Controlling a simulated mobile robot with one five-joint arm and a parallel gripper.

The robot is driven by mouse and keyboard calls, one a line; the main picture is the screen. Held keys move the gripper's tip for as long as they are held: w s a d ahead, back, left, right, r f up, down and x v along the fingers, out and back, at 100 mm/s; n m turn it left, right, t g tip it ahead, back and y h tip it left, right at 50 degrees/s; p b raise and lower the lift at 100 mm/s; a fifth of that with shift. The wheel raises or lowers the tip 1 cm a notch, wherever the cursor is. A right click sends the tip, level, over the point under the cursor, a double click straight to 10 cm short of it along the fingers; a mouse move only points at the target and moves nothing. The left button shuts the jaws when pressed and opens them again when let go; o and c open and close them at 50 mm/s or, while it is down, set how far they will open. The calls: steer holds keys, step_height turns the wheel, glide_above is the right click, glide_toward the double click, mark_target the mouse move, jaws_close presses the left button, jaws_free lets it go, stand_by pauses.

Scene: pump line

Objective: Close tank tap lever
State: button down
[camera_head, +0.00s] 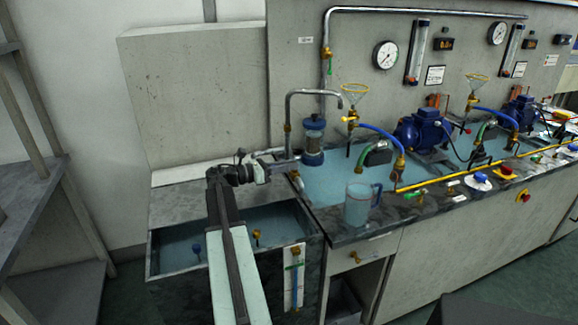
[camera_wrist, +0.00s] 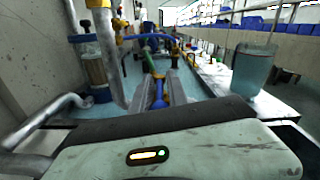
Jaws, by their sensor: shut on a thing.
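The tank tap is a small brass fitting (camera_head: 295,176) at the left end of the bench, beside the sunken tank (camera_head: 168,270). My gripper (camera_head: 286,163) is right at it, reaching in from the left. In the wrist view, my gripper (camera_wrist: 163,93) has its two grey fingers close together around a blue lever (camera_wrist: 159,94). The lever stands in front of a brass body (camera_wrist: 158,75). The fingers hide its sides, and its exact angle is hard to tell.
A blue-capped filter (camera_head: 313,140) and a vertical pipe (camera_head: 288,143) stand close behind my gripper. A clear jug (camera_head: 357,206) stands to the right near the front edge. Farther right are hoses, a pump (camera_head: 420,130) and a yellow pipe (camera_head: 440,181).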

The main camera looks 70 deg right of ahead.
steer(key=c, duration=1.5)
jaws_free()
steer(key=shift+w+d, duration=0.1)
steer(key=shift+w, duration=0.05)
steer(key=shift+s, duration=0.2)
steer(key=v, duration=0.7)
steer(key=shift+w, duration=0.25)
